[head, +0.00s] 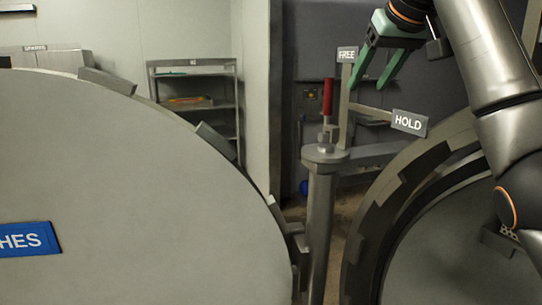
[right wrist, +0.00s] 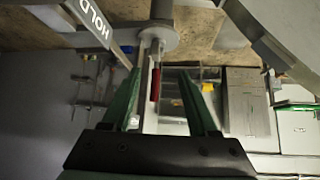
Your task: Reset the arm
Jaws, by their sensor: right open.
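My right gripper (head: 368,84) is at the upper right in the head view, with its green fingers apart and nothing between them. It hangs above and to the right of a red-handled lever (head: 327,97), which stands upright on a grey post (head: 319,220). In the right wrist view, the open fingers (right wrist: 160,72) frame the red handle (right wrist: 155,84), which appears beyond them, apart from both. A FREE sign (head: 347,54) is just left of the fingers, and a HOLD sign (head: 409,122) is below right. My left gripper is not in view.
A large round grey door (head: 130,170) with a blue label fills the left. A round vessel rim (head: 375,215) is at lower right, behind my right arm. A shelf rack (head: 195,105) stands at the back. Narrow floor shows between door and vessel.

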